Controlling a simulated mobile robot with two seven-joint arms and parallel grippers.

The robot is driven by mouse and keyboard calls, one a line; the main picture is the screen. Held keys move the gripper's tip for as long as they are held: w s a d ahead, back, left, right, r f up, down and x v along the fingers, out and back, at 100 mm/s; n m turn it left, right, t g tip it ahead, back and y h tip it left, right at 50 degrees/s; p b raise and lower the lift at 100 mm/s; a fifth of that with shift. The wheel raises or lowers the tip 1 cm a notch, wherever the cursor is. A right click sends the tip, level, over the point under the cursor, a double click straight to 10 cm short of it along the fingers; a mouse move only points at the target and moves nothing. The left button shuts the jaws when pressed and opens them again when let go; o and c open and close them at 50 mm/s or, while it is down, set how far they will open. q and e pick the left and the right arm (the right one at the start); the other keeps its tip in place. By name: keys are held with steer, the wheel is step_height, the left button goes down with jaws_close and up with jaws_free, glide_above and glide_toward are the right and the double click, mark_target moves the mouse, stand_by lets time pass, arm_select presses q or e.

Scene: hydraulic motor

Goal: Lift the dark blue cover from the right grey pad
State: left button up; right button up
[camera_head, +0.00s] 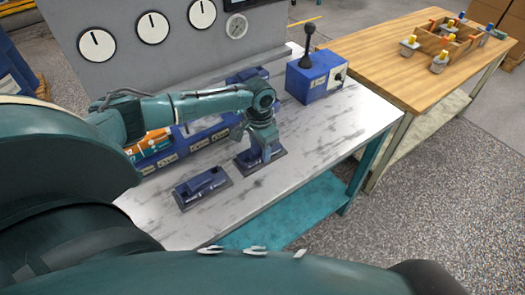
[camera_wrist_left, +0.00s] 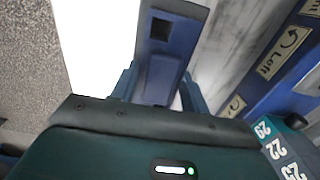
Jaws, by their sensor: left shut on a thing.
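The dark blue cover (camera_head: 247,156) is at the right grey pad (camera_head: 279,154) on the marbled worktop. My left gripper (camera_head: 261,146) points down from above and is shut on this cover. I cannot tell whether the cover still touches the pad. In the left wrist view the dark blue cover (camera_wrist_left: 172,30) lies between the two fingers of my left gripper (camera_wrist_left: 160,88) and shows a dark square recess. A second dark blue cover (camera_head: 207,182) sits on the left grey pad (camera_head: 188,205), nearer the front edge. My right gripper is not in view.
A long blue unit with labels (camera_head: 205,134) lies behind the pads, partly hidden by my left arm. A blue box with a black joystick (camera_head: 316,78) stands at the back right. A grey gauge panel (camera_head: 105,65) rises behind. The worktop's right part is clear.

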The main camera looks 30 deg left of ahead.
arm_select(q)
steer(key=shift+r+p, duration=1.45)
steer(key=shift+r, duration=2.65)
step_height(320, 180, up, 4)
steer(key=shift+r, duration=0.2)
